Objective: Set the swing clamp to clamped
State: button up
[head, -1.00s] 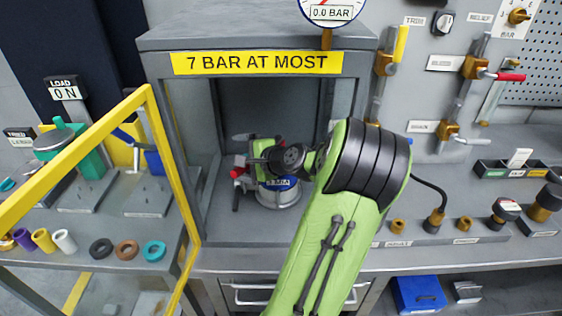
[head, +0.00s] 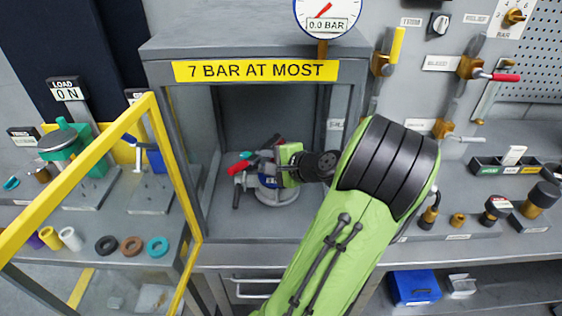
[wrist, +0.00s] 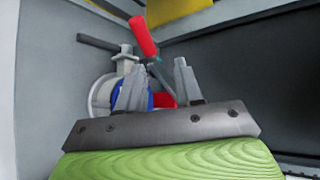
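The swing clamp stands inside the grey enclosure, with its red handle (head: 239,167) pointing left in the head view. In the wrist view the red handle (wrist: 143,36) rises at a tilt above a grey post, beside a dark bar (wrist: 97,43). A round body with a blue band (head: 275,190) sits on the enclosure floor; it also shows in the wrist view (wrist: 101,95). My gripper (wrist: 160,88) is open, its two fingers apart in front of the clamp. A red block shows behind the fingers. I cannot tell whether they touch anything. In the head view my arm hides part of the clamp.
The grey enclosure (head: 207,130) has side walls and a roof close around my gripper. A gauge (head: 326,12) above it reads 0.0 BAR. A yellow frame (head: 80,165) stands at the left. Valves with levers line the wall at the right.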

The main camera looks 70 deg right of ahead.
jog(key=s, duration=0.1)
jog(key=s+p, duration=0.1)
jog(key=s+a+r, duration=0.1)
jog(key=s, duration=0.1)
jog(key=shift+s+p, duration=0.1)
jog(key=shift+p, duration=0.2)
jog(key=shift+p, duration=0.3)
jog(key=shift+o, duration=0.5)
